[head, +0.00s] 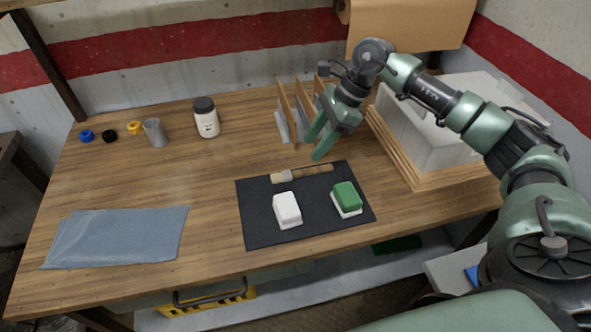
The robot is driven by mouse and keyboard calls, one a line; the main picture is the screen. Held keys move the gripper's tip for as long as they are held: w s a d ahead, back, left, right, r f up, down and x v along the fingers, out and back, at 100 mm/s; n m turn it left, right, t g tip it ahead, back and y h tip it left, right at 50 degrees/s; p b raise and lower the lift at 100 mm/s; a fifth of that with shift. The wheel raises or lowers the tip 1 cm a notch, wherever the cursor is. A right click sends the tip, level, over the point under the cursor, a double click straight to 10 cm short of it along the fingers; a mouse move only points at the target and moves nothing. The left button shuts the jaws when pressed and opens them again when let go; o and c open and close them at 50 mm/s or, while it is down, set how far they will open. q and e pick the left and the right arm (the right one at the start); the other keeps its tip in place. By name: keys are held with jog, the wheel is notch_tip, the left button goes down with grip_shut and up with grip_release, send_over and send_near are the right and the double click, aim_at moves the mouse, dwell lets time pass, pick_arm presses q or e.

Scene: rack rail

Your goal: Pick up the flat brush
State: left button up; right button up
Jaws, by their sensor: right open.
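The flat brush (302,173) lies on the far part of a black mat (260,229) on the wooden table. Its pale bristle end points left and its wooden handle points right. My right gripper (318,146) is open and empty, with its green fingers pointing down just beyond the brush's handle. From this view I cannot tell how high the fingertips are above the table. My left gripper is not in view.
A white block (287,210) and a green-topped white block (346,198) sit on the mat, nearer than the brush. Behind my gripper stands a wooden rack (290,112). A white bottle (206,118), a grey cup (154,133) and a blue cloth (118,236) are to the left.

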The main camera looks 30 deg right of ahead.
aim_at(311, 170)
jog(key=shift+s+d+f+h, duration=0.15)
jog(key=shift+d+h, duration=0.25)
jog(key=shift+d, duration=0.85)
jog(key=shift+d+f, duration=0.15)
jog(key=p+x, duration=0.1)
jog(key=x, duration=0.3)
jog(key=p+x, duration=0.1)
jog(key=x, duration=0.1)
jog(key=shift+s+a+f+p, duration=0.1)
jog(key=shift+s+a+p, duration=0.2)
jog(key=shift+s, duration=0.1)
jog(key=shift+f, duration=0.4)
grip_shut()
